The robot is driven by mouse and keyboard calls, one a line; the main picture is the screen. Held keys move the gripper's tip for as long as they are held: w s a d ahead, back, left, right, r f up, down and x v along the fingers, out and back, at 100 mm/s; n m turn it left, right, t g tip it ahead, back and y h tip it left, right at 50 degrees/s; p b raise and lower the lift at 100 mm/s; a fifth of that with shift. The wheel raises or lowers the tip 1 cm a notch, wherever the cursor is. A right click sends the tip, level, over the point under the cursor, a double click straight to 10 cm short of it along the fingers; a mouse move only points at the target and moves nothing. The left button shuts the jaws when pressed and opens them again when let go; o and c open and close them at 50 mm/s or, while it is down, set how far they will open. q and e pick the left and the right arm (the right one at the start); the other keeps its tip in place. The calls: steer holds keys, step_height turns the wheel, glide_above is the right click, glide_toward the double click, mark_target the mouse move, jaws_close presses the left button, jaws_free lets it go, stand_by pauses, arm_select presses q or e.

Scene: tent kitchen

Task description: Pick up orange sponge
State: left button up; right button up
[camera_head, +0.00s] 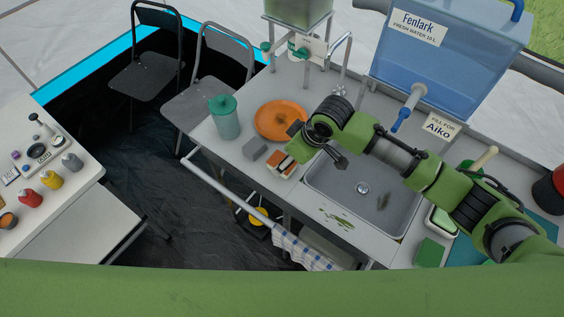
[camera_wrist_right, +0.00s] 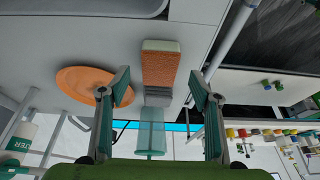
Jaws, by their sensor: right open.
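The orange sponge (camera_head: 279,163) lies on the counter just left of the sink in the head view. It has an orange face and a pale side. In the right wrist view the sponge (camera_wrist_right: 160,68) appears centred between and beyond the fingers. My right gripper (camera_head: 316,147) is above the counter near the sink's left edge, up and right of the sponge. It is open and empty; its two fingers (camera_wrist_right: 161,90) stand apart in the wrist view, with no visible contact with the sponge. My left gripper is not in view.
A grey block (camera_head: 255,149) sits close left of the sponge. An orange plate (camera_head: 281,119) lies behind it, and a teal cup (camera_head: 224,118) stands further left. The sink (camera_head: 340,190) is to the right. A blue water tank (camera_head: 440,55) stands behind.

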steer(key=x, duration=0.3)
steer(key=shift+w+a+f+p, duration=0.1)
steer(key=shift+a+p, duration=0.05)
steer(key=shift+p, duration=0.25)
steer(key=shift+f, duration=0.3)
steer(key=c, duration=0.9)
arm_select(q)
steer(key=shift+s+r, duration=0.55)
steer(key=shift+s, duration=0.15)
arm_select(e)
steer(key=shift+c, duration=0.3)
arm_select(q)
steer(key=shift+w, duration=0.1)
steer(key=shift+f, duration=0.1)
arm_select(e)
steer(key=shift+w+r, duration=0.1)
steer(key=shift+r, duration=0.05)
